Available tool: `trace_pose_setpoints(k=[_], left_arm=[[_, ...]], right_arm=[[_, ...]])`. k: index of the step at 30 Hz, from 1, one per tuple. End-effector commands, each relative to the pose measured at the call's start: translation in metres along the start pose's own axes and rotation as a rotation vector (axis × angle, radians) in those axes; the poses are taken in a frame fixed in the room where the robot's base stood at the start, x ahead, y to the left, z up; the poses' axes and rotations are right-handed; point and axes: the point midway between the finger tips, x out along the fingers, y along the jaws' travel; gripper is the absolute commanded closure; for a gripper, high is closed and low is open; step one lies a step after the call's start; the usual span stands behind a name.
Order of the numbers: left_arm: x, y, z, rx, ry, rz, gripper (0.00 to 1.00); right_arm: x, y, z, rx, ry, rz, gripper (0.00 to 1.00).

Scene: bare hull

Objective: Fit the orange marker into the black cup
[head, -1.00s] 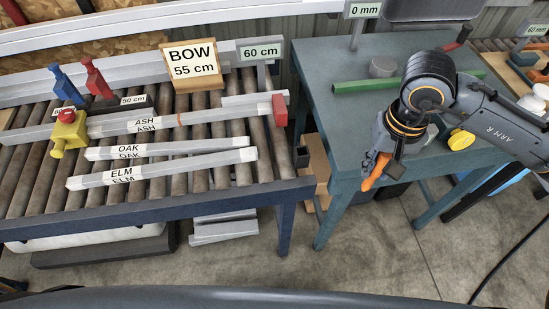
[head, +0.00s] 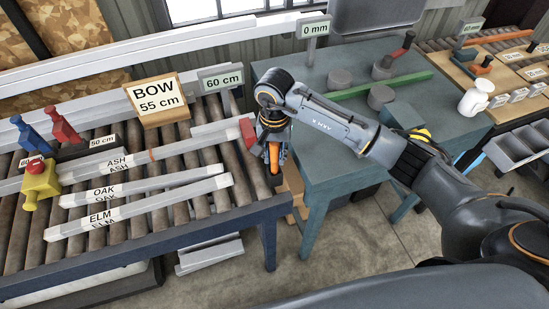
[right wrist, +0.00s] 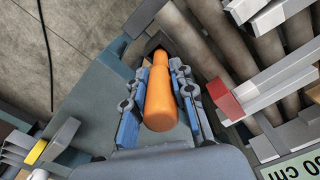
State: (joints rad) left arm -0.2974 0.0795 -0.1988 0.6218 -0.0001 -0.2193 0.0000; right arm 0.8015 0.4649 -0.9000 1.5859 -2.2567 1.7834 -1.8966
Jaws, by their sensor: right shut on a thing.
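My right gripper (head: 273,164) is shut on the orange marker (head: 274,154), at the right end of the roller table. In the right wrist view the marker (right wrist: 161,92) lies lengthwise between the blue-padded fingers of the gripper (right wrist: 158,78), its narrower end pointing away. A dark shape, which looks like the black cup (right wrist: 151,44), shows just beyond that narrower end. I cannot tell whether the marker's tip is inside it or short of it. In the head view my gripper and arm mostly hide that spot. My left gripper is not in view.
The roller table (head: 160,240) carries labelled bars and a red-ended bar (head: 247,131) close by my right gripper. The teal table (head: 330,170) stands to the right, with a green bar (head: 385,84) and grey cylinders. Open floor lies in front.

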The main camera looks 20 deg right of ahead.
Motion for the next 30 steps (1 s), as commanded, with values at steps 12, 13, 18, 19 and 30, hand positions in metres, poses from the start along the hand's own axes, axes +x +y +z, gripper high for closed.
trace_pose_setpoints(k=[12,13,18,19,30], left_arm=[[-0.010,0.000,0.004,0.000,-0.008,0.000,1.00],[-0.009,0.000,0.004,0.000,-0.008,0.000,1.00],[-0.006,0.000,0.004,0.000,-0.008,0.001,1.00],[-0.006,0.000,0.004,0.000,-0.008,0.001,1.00],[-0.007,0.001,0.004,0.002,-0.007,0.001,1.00]], right_arm=[[0.028,0.000,0.000,0.000,0.000,0.000,1.00],[0.028,0.000,0.000,0.000,0.000,0.000,1.00],[0.031,0.000,0.000,0.000,0.000,0.001,0.69],[0.030,0.000,0.000,0.000,0.000,0.001,0.63],[0.029,0.000,0.000,0.000,-0.001,0.001,0.53]])
